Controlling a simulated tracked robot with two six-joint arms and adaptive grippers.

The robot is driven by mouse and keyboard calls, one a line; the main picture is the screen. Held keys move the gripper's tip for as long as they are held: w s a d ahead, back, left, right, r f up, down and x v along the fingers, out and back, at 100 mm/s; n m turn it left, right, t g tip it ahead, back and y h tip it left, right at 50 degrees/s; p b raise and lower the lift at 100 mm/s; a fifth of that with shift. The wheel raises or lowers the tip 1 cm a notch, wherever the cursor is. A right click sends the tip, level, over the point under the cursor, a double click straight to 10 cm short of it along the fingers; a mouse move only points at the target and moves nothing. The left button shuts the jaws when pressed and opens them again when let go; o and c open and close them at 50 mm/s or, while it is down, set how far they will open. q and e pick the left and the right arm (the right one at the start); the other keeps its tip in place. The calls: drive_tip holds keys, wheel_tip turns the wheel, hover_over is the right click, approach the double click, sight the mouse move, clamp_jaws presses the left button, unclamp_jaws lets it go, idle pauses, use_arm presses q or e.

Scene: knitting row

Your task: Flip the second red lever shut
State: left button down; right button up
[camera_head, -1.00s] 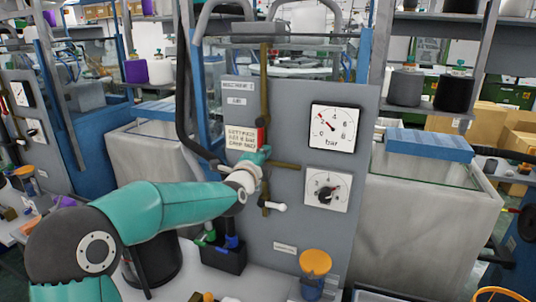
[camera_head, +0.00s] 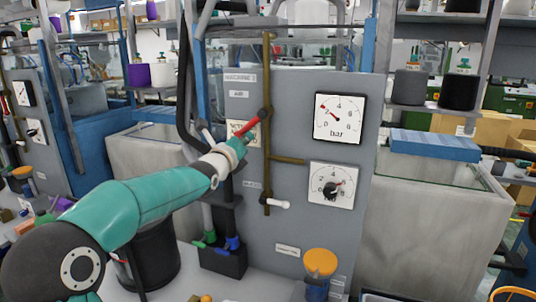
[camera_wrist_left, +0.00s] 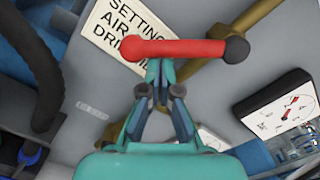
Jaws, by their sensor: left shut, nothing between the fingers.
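A red lever (camera_head: 249,125) hangs on a dark pivot at the brass pipe (camera_head: 267,80) of the grey panel. It slants down and to the left, away from the pipe. In the left wrist view the lever (camera_wrist_left: 175,49) lies crosswise, its dark pivot at the right. My left gripper (camera_head: 242,140) is just below the lever. In the left wrist view its closed fingertips (camera_wrist_left: 160,70) meet at the lever's lower edge, with nothing between them; I cannot tell whether they touch it. My right gripper is out of view.
A white-handled lever (camera_head: 277,204) sits lower on the pipe. A paper sign (camera_head: 240,132) is partly hidden behind my gripper. Two dials, the upper (camera_head: 339,118) and the lower (camera_head: 332,186), are at the right. A yellow-topped cup (camera_head: 320,263) stands below.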

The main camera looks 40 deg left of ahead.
use_arm(q)
drive_tip(key=m, duration=0.1)
drive_tip(key=a+r+m, duration=0.1)
drive_tip(key=a+m, duration=0.1)
drive_tip(key=m, duration=0.1)
drive_tip(key=shift+s+r+b, duration=0.3)
drive_tip(key=shift+r+b, duration=0.1)
drive_tip(key=m, duration=0.1)
drive_tip(key=r+m, duration=0.1)
drive_tip(key=a+r+m+p, duration=0.1)
drive_tip(key=shift+s+r, duration=0.25)
wheel_tip(320, 180, down, 5)
drive_tip(key=b, duration=0.6)
drive_tip(key=b+v, duration=0.1)
drive_tip(key=v, duration=0.9)
drive_tip(key=shift+s+r, duration=0.35)
drive_tip(key=shift+s, duration=0.05)
